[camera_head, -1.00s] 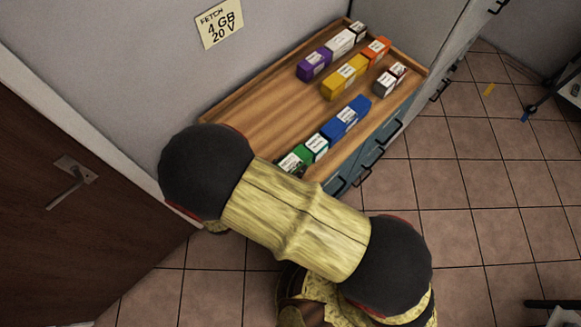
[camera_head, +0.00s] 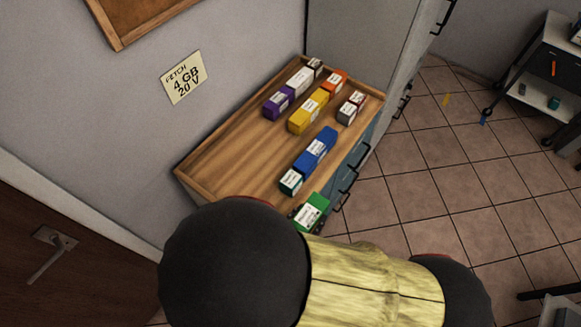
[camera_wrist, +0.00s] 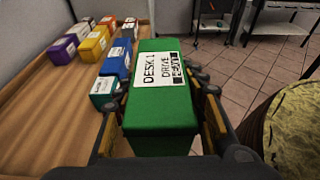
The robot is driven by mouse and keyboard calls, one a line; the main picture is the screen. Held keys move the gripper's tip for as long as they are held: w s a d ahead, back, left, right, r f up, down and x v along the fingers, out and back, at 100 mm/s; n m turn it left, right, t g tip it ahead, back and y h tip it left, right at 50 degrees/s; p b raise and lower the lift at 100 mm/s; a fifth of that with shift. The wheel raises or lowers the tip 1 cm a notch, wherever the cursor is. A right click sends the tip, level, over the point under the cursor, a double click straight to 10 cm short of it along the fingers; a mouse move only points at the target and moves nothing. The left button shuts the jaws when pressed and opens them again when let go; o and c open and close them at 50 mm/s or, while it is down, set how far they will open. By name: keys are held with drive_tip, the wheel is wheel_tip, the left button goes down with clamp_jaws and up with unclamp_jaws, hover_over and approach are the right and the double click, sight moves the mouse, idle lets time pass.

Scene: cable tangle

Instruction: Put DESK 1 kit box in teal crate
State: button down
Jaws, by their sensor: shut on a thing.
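The green box (camera_wrist: 158,115) fills the middle of the wrist view. Its white label reads "DESK 1 DRIVE" beside a dark code patch. My gripper (camera_wrist: 165,125) is shut on it, with fingers along both sides. In the head view the green box (camera_head: 312,209) shows past my arm at the near right edge of the wooden tray top, and it looks raised above it. My gripper is mostly hidden there behind my arm. I see no teal crate in either view.
On the wooden tray top (camera_head: 225,165) stand blue (camera_head: 315,150), teal (camera_head: 290,182), yellow (camera_head: 308,112), purple (camera_head: 278,103), white, orange and grey boxes. Its left part is bare. A note (camera_head: 183,77) reads "FETCH 4 GB 20 V". A trolley (camera_head: 545,85) stands far right on the tiled floor.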

drive_tip(key=w+a+f+n+t+y, duration=0.1)
drive_tip(key=w+a+n+t+y, duration=0.2)
drive_tip(key=a, duration=0.4)
drive_tip(key=w+a+f+n+y, duration=0.1)
drive_tip(key=w+a+n+y, duration=0.25)
drive_tip(key=a, duration=0.35)
drive_tip(key=w+a+r+n+y+b, duration=0.1)
drive_tip(key=w+y, duration=0.1)
drive_tip(key=w, duration=0.4)
drive_tip(key=w+a+r+n+y+b, duration=0.1)
drive_tip(key=w+a+y, duration=0.1)
drive_tip(key=w, duration=0.4)
drive_tip(key=w+d+r+b, duration=0.2)
drive_tip(key=w+d+r, duration=0.2)
drive_tip(key=w+d, duration=0.65)
drive_tip(key=w+d+m+h, duration=0.2)
drive_tip(key=d, duration=0.7)
drive_tip(key=w+d+r+m+h+b, duration=0.1)
drive_tip(key=w+d+m+h, duration=0.1)
drive_tip(key=d, duration=0.7)
drive_tip(key=shift+w+d+r+h, duration=0.25)
drive_tip(key=shift+w+d+h, duration=0.2)
drive_tip(key=shift+h, duration=0.2)
